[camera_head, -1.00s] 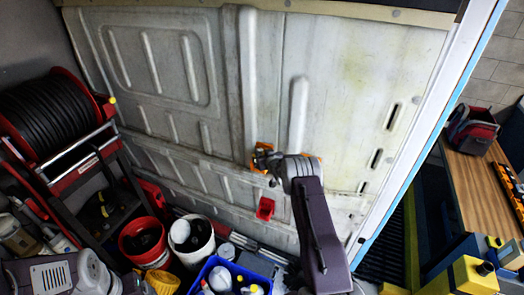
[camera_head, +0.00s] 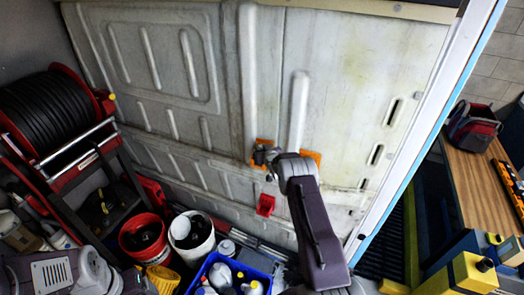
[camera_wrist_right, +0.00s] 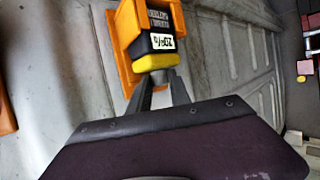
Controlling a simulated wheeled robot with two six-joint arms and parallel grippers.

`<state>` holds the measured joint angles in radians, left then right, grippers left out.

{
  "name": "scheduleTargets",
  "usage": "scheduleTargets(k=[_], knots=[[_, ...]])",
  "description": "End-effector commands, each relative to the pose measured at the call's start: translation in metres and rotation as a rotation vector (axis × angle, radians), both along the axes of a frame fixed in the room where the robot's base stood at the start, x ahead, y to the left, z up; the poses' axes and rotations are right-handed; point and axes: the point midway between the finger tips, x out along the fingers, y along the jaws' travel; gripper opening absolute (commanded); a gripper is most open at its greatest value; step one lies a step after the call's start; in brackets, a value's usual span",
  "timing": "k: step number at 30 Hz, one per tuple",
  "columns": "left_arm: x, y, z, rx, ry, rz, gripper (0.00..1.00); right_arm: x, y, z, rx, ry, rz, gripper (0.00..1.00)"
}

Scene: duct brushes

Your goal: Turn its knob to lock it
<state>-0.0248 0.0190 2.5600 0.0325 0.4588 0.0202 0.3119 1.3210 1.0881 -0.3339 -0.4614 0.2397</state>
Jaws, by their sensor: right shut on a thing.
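An orange bracket (camera_head: 312,157) is fixed to the pale wall panel, partly hidden by my right wrist. In the right wrist view the orange bracket (camera_wrist_right: 128,45) holds a black body (camera_wrist_right: 158,25) with a white label and a yellow band (camera_wrist_right: 155,62). A grey knob (camera_wrist_right: 162,75) sticks out below the band. My right gripper (camera_wrist_right: 161,82) is shut on the knob, a finger on each side. In the head view my right gripper (camera_head: 267,160) is small and dark against the bracket. My left gripper is not in view.
A hose reel (camera_head: 45,120) stands at the left. A red bucket (camera_head: 143,238), a white bucket (camera_head: 192,232) and a blue crate (camera_head: 245,268) sit on the floor below. A small red holder (camera_head: 265,205) is on the wall under my gripper. A wooden bench (camera_head: 480,190) is at the right.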

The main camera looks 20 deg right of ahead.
Motion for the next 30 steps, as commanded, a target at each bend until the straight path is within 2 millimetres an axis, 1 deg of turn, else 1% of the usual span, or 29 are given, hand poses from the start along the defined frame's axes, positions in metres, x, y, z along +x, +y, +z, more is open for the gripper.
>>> scheduleTargets(k=[1,3,6,8,10,14,19,24,30], knots=[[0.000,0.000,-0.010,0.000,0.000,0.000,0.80,0.001,0.002,-0.004,0.001,-0.003,-0.016,0.00],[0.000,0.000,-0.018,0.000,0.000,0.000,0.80,0.001,0.003,-0.005,0.001,-0.003,-0.051,0.00],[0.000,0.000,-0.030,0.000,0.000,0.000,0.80,0.002,0.006,-0.005,0.000,-0.004,-0.112,0.00],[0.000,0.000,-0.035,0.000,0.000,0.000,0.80,0.002,0.007,-0.004,0.001,-0.004,-0.155,0.00],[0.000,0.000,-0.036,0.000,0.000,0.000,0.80,0.003,0.009,-0.002,0.001,-0.003,-0.204,0.00],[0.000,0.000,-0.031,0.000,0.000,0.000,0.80,0.003,0.010,0.002,0.001,-0.003,-0.298,0.00],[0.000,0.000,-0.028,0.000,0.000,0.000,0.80,0.005,0.012,0.001,0.000,-0.005,-0.410,0.00],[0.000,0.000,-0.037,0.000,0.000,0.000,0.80,0.006,0.012,-0.001,0.000,-0.007,-0.501,0.00],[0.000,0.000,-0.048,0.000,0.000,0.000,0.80,0.007,0.013,-0.002,0.000,-0.005,-0.570,0.00]])
